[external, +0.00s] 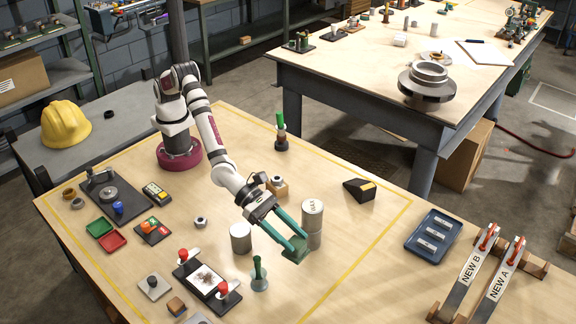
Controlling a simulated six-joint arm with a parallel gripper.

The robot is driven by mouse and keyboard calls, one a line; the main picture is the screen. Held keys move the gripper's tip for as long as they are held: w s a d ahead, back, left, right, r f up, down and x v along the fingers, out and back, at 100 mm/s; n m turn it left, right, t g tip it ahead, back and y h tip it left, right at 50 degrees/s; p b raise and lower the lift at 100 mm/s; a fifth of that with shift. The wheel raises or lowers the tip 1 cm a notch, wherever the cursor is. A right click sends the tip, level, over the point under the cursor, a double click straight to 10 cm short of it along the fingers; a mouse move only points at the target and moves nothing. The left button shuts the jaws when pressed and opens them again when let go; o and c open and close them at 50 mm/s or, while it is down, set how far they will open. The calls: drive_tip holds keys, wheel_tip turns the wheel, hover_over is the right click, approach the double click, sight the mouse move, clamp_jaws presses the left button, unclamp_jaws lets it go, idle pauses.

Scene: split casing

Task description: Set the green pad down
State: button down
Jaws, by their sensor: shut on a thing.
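My gripper (294,241), with long teal fingers, is shut on the green pad (295,252). The pad is a small dark green block at the fingertips. It is in front of a stack of metal cylinders (312,215) and to the right of a shorter metal cylinder (241,238). The picture does not show clearly whether the pad touches the table (335,262) or hangs just above it. The fingers partly cover the pad.
A black wedge (359,190) and a blue tray (433,236) are to the right. The table right of the pad is clear.

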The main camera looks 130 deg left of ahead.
sight(292, 237)
wheel_tip(292, 237, up, 9)
drive_tip(key=s+a+n+g+y, duration=0.2)
drive_tip(key=s+a+n+y, duration=0.2)
drive_tip(key=a, duration=0.5)
drive_tip(key=s+a+n+g+y, duration=0.2)
drive_tip(key=s+a+n+y, duration=0.25)
drive_tip(key=a, duration=0.55)
drive_tip(key=s+a+n+g+y, duration=0.2)
drive_tip(key=s+a+n+g, duration=0.3)
drive_tip(key=s, duration=0.4)
drive_tip(key=s+a+n+g+y, duration=0.2)
drive_tip(key=s+a+n+g, duration=0.25)
drive_tip(key=s+a, duration=0.3)
wheel_tip(292, 237, down, 10)
drive_tip(key=f, duration=0.1)
drive_tip(key=shift+m, duration=0.3)
drive_tip(key=x, duration=0.4)
drive_tip(key=s+f+x, duration=0.1)
drive_tip(key=x, duration=0.7)
drive_tip(key=shift+s+d+f, duration=0.2)
drive_tip(key=shift+s+f, duration=0.1)
drive_tip(key=shift+f, duration=0.2)
drive_tip(key=shift+a+f, duration=0.2)
drive_tip(key=shift+f, duration=1.95)
drive_tip(key=shift+f, duration=0.1)
